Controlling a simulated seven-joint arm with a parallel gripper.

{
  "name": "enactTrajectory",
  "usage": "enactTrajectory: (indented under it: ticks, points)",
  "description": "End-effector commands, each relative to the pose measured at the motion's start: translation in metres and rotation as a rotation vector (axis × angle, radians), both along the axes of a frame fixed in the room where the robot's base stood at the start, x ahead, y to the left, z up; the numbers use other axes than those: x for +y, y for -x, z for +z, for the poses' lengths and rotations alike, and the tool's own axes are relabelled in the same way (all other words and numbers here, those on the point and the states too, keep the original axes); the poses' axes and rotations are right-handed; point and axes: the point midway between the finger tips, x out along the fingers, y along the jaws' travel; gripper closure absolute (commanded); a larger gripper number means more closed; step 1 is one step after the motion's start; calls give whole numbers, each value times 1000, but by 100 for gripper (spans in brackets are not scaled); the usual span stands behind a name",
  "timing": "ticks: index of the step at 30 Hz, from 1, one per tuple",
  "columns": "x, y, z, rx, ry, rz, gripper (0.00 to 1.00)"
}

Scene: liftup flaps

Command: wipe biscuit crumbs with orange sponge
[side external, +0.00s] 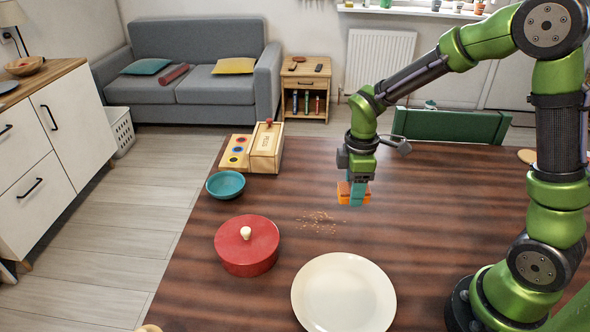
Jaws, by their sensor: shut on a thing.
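My gripper (356,192) is shut on the orange sponge (345,193) and holds it above the dark wooden table. The sponge shows orange on both sides of the blue-green fingers. The biscuit crumbs (318,221) lie scattered in a small patch on the table, to the left of and below the sponge in the picture. The sponge looks apart from the crumbs. Its exact height above the table is hard to tell.
A red lidded pot (247,246) stands left of the crumbs, and a cream plate (343,294) lies in front of them. A teal bowl (226,184) and a wooden box (266,150) with coloured rings stand at the back left. The table right of the crumbs is clear.

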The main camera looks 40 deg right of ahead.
Motion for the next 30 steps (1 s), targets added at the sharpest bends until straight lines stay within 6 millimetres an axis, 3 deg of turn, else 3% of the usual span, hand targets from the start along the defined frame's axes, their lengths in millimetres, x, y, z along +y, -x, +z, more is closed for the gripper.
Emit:
enactTrajectory:
  ticks: [3,8,28,30]
  points:
    - [1,-6,5,5,1,-46,73]
    - [1,-4,-3,11,0,-57,73]
    - [1,-4,-63,11,-1,-56,73]
    - [1,-3,-76,15,0,-55,73]
